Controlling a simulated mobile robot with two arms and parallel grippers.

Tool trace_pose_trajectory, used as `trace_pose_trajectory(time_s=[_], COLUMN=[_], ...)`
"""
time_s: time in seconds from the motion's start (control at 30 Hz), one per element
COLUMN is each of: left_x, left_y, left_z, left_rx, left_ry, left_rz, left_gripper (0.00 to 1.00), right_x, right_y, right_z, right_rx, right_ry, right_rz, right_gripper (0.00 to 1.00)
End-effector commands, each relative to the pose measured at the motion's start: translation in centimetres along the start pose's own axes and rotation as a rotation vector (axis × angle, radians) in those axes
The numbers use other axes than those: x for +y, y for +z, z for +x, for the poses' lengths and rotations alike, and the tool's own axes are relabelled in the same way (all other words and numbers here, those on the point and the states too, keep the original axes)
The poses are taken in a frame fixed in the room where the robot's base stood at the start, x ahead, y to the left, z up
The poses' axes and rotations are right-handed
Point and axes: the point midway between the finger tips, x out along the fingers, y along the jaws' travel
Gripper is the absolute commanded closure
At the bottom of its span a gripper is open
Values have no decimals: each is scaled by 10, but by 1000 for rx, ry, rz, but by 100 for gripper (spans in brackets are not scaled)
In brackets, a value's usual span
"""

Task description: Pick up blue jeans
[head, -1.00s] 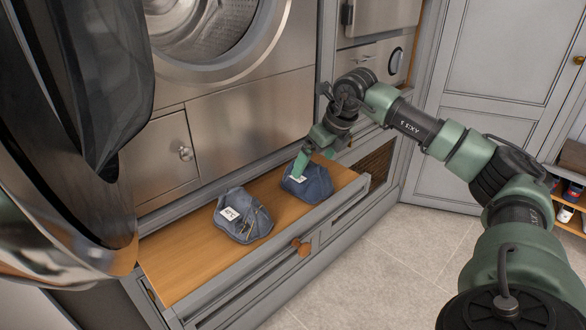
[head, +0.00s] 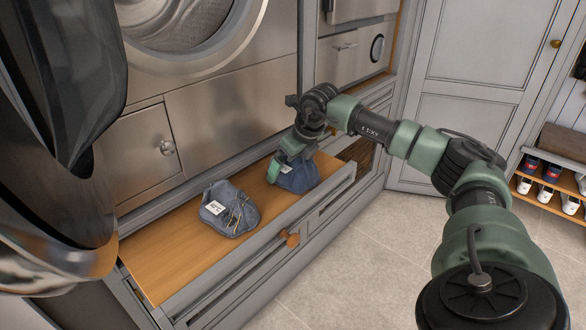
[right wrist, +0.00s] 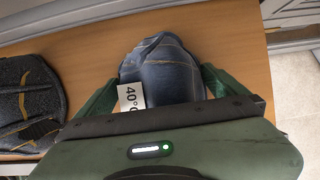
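The blue jeans (head: 299,175), a folded bundle, lie on the wooden pull-out board towards its right end. In the right wrist view the blue jeans (right wrist: 170,72) show orange stitching and a white "40°" tag. My right gripper (head: 288,168) is lowered over them from above. In the right wrist view its green fingers stand on either side of the bundle, open, with the left finger close to the tag. The underside of the jeans is hidden. My left gripper is not in view.
A second, darker denim bundle (head: 229,210) with a white tag lies to the left on the wooden board (head: 165,250). The board's front rail has a wooden knob (head: 292,239). A washing machine (head: 185,30) stands behind. Shoes (head: 548,172) sit on a rack at right.

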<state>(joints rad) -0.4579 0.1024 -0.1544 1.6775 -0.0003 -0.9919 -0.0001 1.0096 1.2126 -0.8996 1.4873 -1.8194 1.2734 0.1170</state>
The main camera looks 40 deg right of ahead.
Motion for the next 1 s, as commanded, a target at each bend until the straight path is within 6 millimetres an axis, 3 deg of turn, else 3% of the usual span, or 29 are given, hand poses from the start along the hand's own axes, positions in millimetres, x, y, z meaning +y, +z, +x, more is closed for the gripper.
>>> trace_pose_trajectory(time_s=[0.03, 0.27, 0.57, 1.0], left_x=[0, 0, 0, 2], left_y=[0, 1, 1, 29], left_z=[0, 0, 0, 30], left_rx=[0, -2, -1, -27], left_ry=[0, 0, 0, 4], left_rz=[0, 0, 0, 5], left_gripper=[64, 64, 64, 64], right_x=[0, 0, 0, 0], right_y=[0, 0, 5, 36], right_z=[0, 0, -8, -78], right_rx=[0, 0, -7, -7], right_ry=[0, 0, 0, 1], right_rz=[0, 1, 1, 1], right_gripper=[14, 77, 77, 77])
